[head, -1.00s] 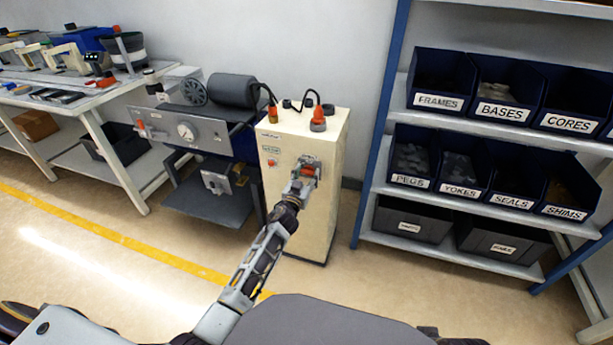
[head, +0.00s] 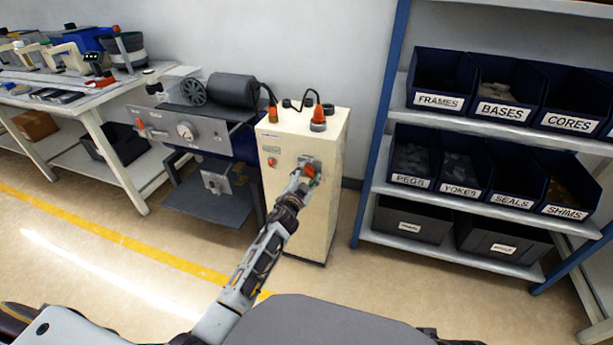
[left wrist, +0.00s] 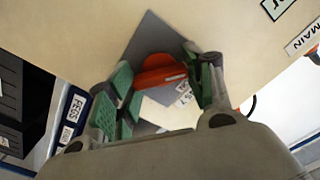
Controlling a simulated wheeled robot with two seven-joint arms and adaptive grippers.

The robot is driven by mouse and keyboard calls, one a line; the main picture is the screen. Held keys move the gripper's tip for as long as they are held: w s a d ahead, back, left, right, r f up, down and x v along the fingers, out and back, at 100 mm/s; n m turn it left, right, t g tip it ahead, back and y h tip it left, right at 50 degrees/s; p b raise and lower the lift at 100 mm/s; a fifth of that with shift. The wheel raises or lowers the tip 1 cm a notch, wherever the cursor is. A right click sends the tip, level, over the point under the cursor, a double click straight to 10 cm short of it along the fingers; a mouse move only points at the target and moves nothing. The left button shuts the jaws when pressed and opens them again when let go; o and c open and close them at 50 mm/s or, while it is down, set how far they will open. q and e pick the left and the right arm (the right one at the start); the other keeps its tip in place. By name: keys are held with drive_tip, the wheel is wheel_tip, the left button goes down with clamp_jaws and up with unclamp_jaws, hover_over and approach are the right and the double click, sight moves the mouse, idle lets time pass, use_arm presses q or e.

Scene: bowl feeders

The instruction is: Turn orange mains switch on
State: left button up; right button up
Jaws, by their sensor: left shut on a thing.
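The orange mains switch (head: 310,171) is on the front of a tall cream cabinet (head: 272,185), on a grey plate. In the left wrist view the switch handle (left wrist: 160,70) is a rounded orange piece lying nearly across the picture, with a white label below it. My left gripper (head: 304,168) is at the switch, its green-padded fingers on either side of the handle, shut on it. The gripper partly hides the plate and its markings. My right gripper is not in view.
A blue-framed shelf with labelled bins (head: 440,92) stands to the right. Orange and black cable plugs (head: 318,120) stand on the cabinet top. Floor in front is clear.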

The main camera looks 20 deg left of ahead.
use_arm(q)
drive_tip(key=m, duration=0.3)
drive_tip(key=shift+m, duration=0.3)
drive_tip(key=m, duration=0.3)
drive_tip(key=shift+d+m, duration=0.1)
drive_tip(key=shift+m, duration=0.2)
drive_tip(key=shift+f+m+b, duration=0.1)
drive_tip(key=shift+m+b, duration=0.2)
drive_tip(key=shift+m, duration=1.3)
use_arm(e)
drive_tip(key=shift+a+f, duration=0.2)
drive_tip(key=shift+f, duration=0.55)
use_arm(q)
drive_tip(key=o, duration=1)
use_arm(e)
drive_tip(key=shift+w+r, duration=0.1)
use_arm(q)
drive_tip(key=shift+s, duration=0.15)
drive_tip(key=shift+s+a, duration=0.15)
drive_tip(key=shift+s, duration=2.8)
drive_tip(key=shift+s+a, duration=0.1)
drive_tip(key=shift+s, duration=2.8)
